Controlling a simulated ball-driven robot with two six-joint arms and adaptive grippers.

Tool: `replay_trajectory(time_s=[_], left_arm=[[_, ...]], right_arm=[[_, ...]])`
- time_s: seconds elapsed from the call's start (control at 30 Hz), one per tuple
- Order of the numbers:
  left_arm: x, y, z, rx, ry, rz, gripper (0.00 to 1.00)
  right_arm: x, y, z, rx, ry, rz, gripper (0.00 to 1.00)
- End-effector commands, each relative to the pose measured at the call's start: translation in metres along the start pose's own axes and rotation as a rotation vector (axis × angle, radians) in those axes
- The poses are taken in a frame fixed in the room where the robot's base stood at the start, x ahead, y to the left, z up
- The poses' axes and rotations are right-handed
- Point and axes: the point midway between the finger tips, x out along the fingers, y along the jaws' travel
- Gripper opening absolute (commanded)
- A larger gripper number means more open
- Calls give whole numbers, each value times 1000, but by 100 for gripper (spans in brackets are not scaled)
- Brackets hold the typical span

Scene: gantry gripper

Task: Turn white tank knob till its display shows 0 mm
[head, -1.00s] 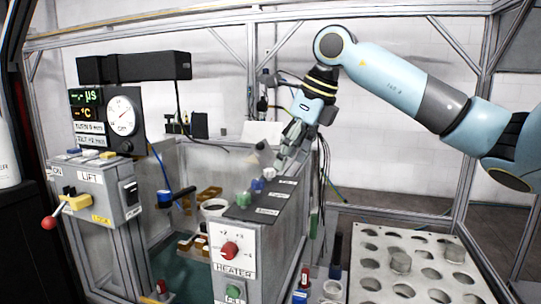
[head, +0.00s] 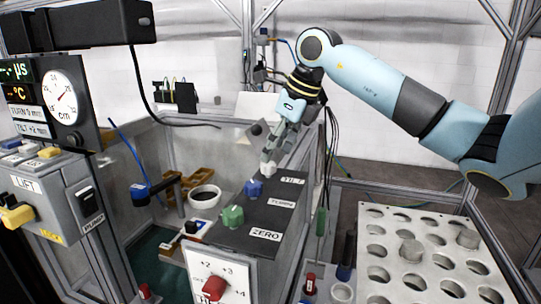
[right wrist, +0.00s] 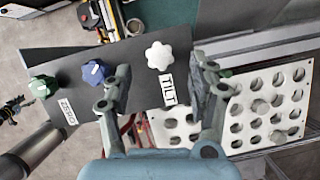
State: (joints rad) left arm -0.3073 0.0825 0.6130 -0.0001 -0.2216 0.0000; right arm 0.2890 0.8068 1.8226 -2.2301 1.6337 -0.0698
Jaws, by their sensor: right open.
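The white knob (head: 268,169) is at the far end of a dark sloped panel (head: 262,215), by the TILT label. It also shows whole in the right wrist view (right wrist: 159,55), lobed, with bare panel around it. My right gripper (head: 270,154) is open and points down at this knob. In the right wrist view its fingers (right wrist: 160,82) stand either side of the knob's line, and I see no contact. The small display (head: 31,130) at the left has a TILT line that seems to read +2 mm, though the digits are blurred. My left gripper is not in view.
A blue knob (head: 253,188) and a green knob (head: 232,216) sit nearer on the same panel. A red heater dial (head: 213,288) is below. A perforated tray (head: 400,225) stands at the right. A thin post and cables rise just beside the panel.

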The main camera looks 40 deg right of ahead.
Motion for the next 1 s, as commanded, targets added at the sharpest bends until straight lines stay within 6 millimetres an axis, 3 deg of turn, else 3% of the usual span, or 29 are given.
replay_trajectory(time_s=[0.27, 0.6, 1.0], left_arm=[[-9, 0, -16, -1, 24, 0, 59], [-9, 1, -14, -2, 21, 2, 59], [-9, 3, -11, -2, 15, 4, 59]], right_arm=[[36, 0, 0, 1, 1, 1, 59], [41, 0, 0, -1, 1, -1, 59], [41, 0, 0, -1, 1, -1, 7]])
